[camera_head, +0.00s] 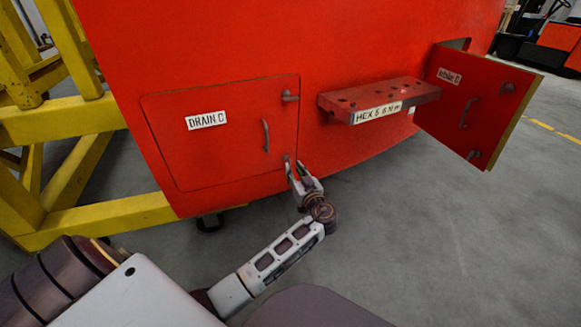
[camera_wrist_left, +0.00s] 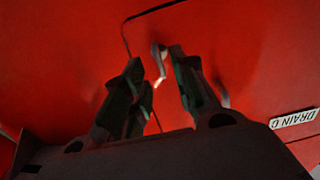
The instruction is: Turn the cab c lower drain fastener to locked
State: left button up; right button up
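The red drain hatch (camera_head: 235,150) with a "DRAIN C" label (camera_head: 206,120) lies shut in the red nosecone. Its lower fastener (camera_head: 287,158) is a small grey piece at the hatch's lower right corner; its upper fastener (camera_head: 290,97) is at the upper right. My left gripper (camera_head: 296,170) is at the lower fastener, partly covering it. In the left wrist view, the lower fastener (camera_wrist_left: 158,62) shows between the tips of my left gripper (camera_wrist_left: 157,68), with gaps beside it. The fingers are apart and do not look closed on it. My right gripper is not in view.
A hatch handle (camera_head: 266,135) stands just above the left gripper. A red rack (camera_head: 375,97) marked "HEX 5 6 Nm" juts out to the right. An open hatch door (camera_head: 475,100) stands farther right. A yellow frame (camera_head: 100,215) is at left. The grey floor at right is clear.

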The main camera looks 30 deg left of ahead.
pick_arm(q)
jog(key=shift+x, duration=2)
grip_shut()
